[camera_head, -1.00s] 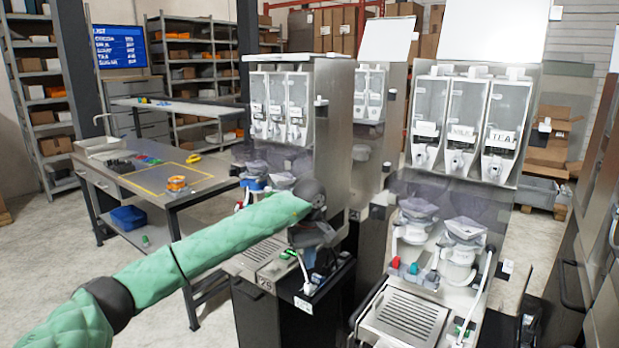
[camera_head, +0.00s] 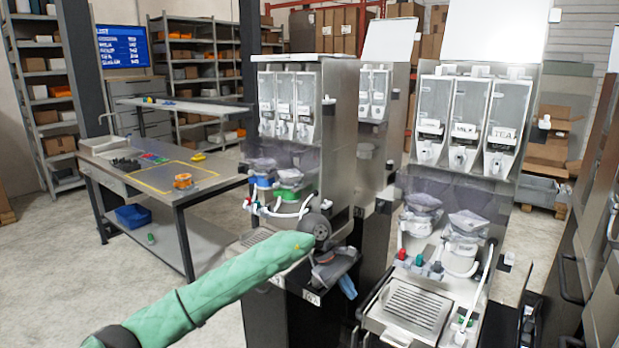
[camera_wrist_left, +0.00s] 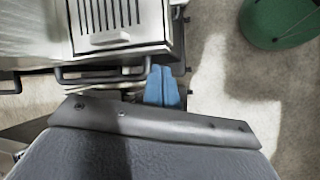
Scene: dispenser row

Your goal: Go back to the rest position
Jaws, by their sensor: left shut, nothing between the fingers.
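My left arm, in a green quilted sleeve, comes in from the lower left of the head view. Its left gripper (camera_head: 347,286) hangs with its blue fingertips pointing down, in front of the left dispenser (camera_head: 333,165) and left of the right dispenser (camera_head: 468,125). In the left wrist view the blue fingers (camera_wrist_left: 162,86) lie side by side, shut and empty. They appear beside a slotted drip tray (camera_wrist_left: 110,40). My right gripper is in neither view.
The right dispenser's drip tray (camera_head: 408,306) is close, to the right of the gripper. A work table (camera_head: 190,190) with an orange tape roll (camera_head: 183,181) stands at the left. A green round container (camera_wrist_left: 280,22) is in the wrist view. Open floor lies at lower left.

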